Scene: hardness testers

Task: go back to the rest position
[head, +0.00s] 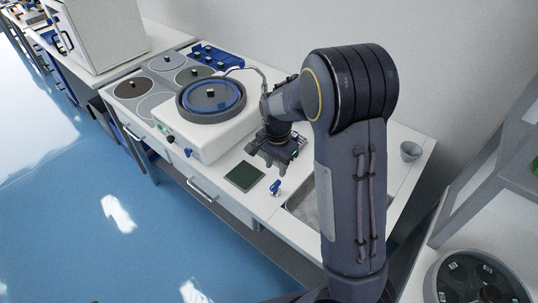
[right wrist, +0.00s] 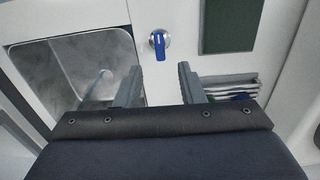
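My right gripper (head: 272,160) hangs over the white counter, beside the grinding machine and above the area behind the dark green pad. In the right wrist view its two fingers (right wrist: 158,82) stand apart with nothing between them, so it is open and empty. My right arm is bent, with its upper part rising across the middle right of the head view. My left gripper is not in view.
The white machine (head: 209,139) with a blue-ringed bowl stands left of the gripper. A dark green pad (head: 244,176), a blue-handled valve (head: 275,187) and a sink (right wrist: 75,62) lie close by. A small cup (head: 410,151) stands at the right.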

